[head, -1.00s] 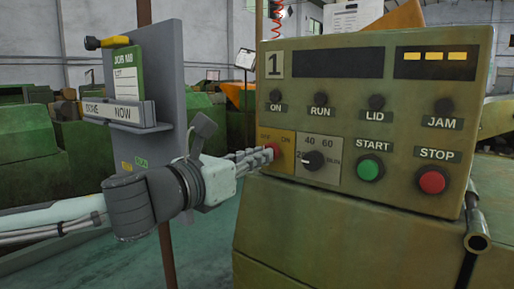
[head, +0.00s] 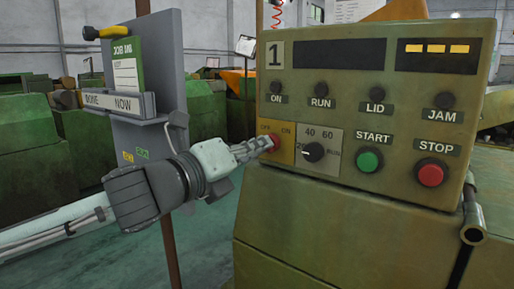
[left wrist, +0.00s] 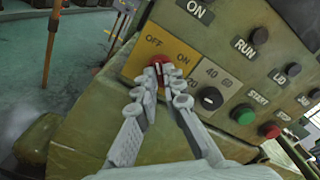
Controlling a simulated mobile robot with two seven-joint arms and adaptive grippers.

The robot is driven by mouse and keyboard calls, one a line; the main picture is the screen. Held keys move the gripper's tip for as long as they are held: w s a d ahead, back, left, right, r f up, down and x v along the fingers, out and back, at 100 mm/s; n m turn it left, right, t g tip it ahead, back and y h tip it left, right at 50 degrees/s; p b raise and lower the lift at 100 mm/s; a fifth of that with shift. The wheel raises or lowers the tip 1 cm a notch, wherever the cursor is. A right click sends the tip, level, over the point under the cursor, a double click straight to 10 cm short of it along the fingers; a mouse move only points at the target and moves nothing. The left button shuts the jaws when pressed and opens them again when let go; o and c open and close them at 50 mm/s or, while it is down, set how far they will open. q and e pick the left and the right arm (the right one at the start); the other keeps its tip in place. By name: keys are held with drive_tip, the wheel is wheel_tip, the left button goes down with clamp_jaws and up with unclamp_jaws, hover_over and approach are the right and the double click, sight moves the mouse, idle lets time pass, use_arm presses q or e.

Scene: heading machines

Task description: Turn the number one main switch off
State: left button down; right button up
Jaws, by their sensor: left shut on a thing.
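The number one machine's control panel (head: 345,182) stands at the right in the head view. Its main switch is a red knob (head: 274,143) on a yellow plate (head: 286,156) marked OFF and ON, at the panel's lower left. My left gripper (head: 264,146) reaches it from the left and is shut on the knob. In the left wrist view the fingertips (left wrist: 158,72) close around the red knob (left wrist: 151,84), below the OFF and ON words. The fingers hide much of the knob, so I cannot tell which word it points to. My right gripper is not in view.
A grey board (head: 160,80) with a job card stands behind my left arm.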

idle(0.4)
use_arm(q)
drive_tip(key=c, duration=1.6)
unclamp_jaws()
drive_tip(key=shift+c, duration=0.2)
drive_tip(key=shift+a, duration=0.1)
drive_tip(key=v, duration=0.7)
drive_tip(key=shift+s, duration=0.15)
drive_tip(key=shift+a+n, duration=0.1)
drive_tip(key=shift+n, duration=0.2)
